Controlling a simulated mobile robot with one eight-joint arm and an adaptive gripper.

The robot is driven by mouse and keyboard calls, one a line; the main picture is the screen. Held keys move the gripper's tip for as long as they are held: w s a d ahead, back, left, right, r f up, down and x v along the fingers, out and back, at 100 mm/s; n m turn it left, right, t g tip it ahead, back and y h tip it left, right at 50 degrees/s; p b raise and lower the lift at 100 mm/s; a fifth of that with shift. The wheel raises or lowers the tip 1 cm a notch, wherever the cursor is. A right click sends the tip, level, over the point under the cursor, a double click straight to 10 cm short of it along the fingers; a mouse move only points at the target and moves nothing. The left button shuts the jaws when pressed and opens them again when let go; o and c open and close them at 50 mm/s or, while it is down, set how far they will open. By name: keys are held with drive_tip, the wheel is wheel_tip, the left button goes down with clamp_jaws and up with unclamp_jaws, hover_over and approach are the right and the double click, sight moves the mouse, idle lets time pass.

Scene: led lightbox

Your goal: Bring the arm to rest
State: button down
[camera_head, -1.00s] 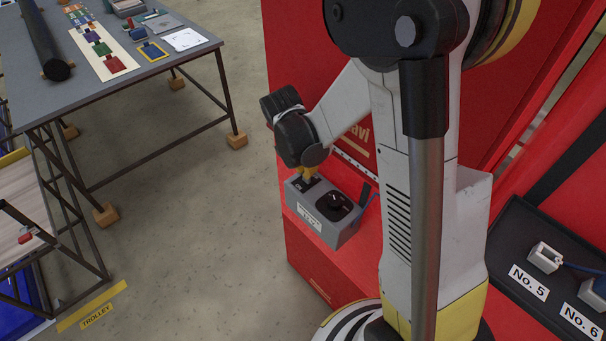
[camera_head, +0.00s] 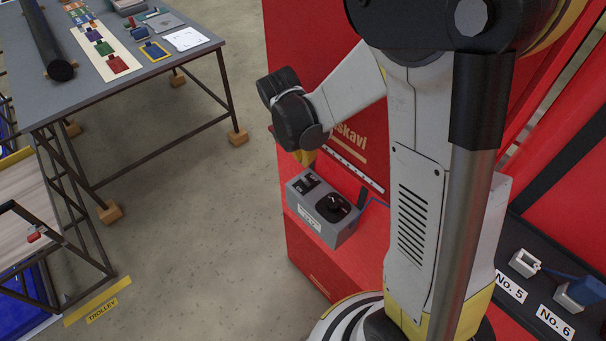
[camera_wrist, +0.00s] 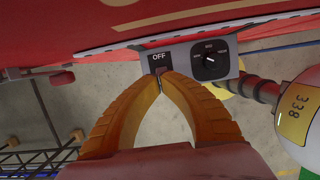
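My gripper (camera_head: 305,158) has yellow fingers and is just above the left part of a grey switch box (camera_head: 335,238), apart from it. In the wrist view, the orange-yellow fingers of my gripper (camera_wrist: 161,78) curve in and their tips meet, with nothing seen held between them. The box (camera_wrist: 183,52) is ahead of the tips, with an OFF label and a black dial (camera_wrist: 209,60). My arm is bent, with its forearm reaching left in the head view.
The box sits on a red ledge (camera_head: 345,268) against a red panel (camera_head: 300,60). A grey table (camera_head: 110,75) with small parts stands at left, and a trolley (camera_head: 30,235) below it. A black tray (camera_head: 515,235) with white connectors is at right. Concrete floor between is clear.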

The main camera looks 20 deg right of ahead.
drive_tip(key=shift+f, duration=0.1)
idle(0.3)
drive_tip(key=m+b, duration=0.1)
drive_tip(key=s+m+b, duration=0.1)
drive_tip(key=b, duration=0.1)
drive_tip(key=shift+a+f+t, duration=0.15)
drive_tip(key=shift+a+t, duration=0.05)
drive_tip(key=shift+t, duration=0.1)
drive_tip(key=s+a+f+m+t+y+b, duration=0.1)
drive_tip(key=s+a+f+m+t+b, duration=0.1)
drive_tip(key=s+m+b, duration=0.4)
drive_tip(key=s+a+f+m+t+y+b, duration=0.1)
drive_tip(key=s+f+m+b, duration=0.4)
drive_tip(key=m+b, duration=0.8)
drive_tip(key=s+a+t+b, duration=0.1)
drive_tip(key=s+t, duration=0.1)
drive_tip(key=shift+f+m+t+y+b, duration=0.3)
drive_tip(key=shift+f+t+b, duration=0.05)
drive_tip(key=shift+f+t, duration=0.05)
drive_tip(key=shift+s+a, duration=0.1)
